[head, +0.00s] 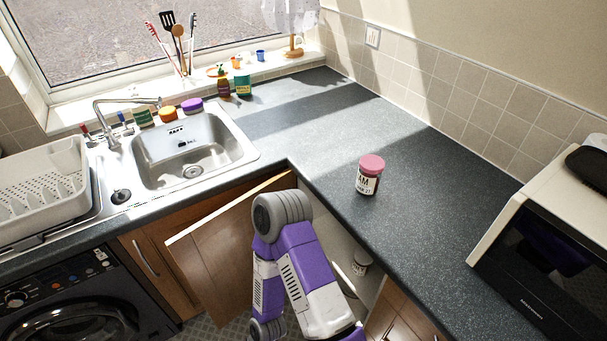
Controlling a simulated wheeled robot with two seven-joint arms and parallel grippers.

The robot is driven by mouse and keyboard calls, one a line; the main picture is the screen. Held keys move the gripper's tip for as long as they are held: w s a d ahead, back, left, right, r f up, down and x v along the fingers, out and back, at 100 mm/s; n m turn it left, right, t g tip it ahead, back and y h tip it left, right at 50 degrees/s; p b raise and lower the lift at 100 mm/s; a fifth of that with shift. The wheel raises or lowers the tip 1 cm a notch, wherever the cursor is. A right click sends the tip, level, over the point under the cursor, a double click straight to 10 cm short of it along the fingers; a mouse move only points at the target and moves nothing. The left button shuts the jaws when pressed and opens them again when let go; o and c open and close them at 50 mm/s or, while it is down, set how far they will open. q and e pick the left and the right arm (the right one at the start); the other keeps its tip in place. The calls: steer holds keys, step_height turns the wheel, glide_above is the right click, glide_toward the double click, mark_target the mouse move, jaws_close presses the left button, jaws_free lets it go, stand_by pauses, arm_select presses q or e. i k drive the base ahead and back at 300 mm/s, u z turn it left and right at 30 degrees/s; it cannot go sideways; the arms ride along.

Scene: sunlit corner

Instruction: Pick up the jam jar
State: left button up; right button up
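The jam jar (368,177) stands upright on the dark worktop, right of the sink corner and near the front edge. It has a pink-red lid and a white label with dark letters on a dark red body. Nothing touches it. A purple and white arm of mine rises at the bottom middle, below and left of the jar. Its grey rounded joint is over the open cupboard. I see no fingertips of either gripper.
A cupboard door (222,257) stands open below the corner, with a small labelled container (361,262) inside. A microwave (553,240) stands at right. The sink (190,150) and dish rack (42,190) are at left. Worktop behind the jar is clear.

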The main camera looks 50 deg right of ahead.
mark_target(367, 185)
steer(key=u, duration=0.4)
steer(key=i, duration=0.75)
steer(key=z, duration=1.55)
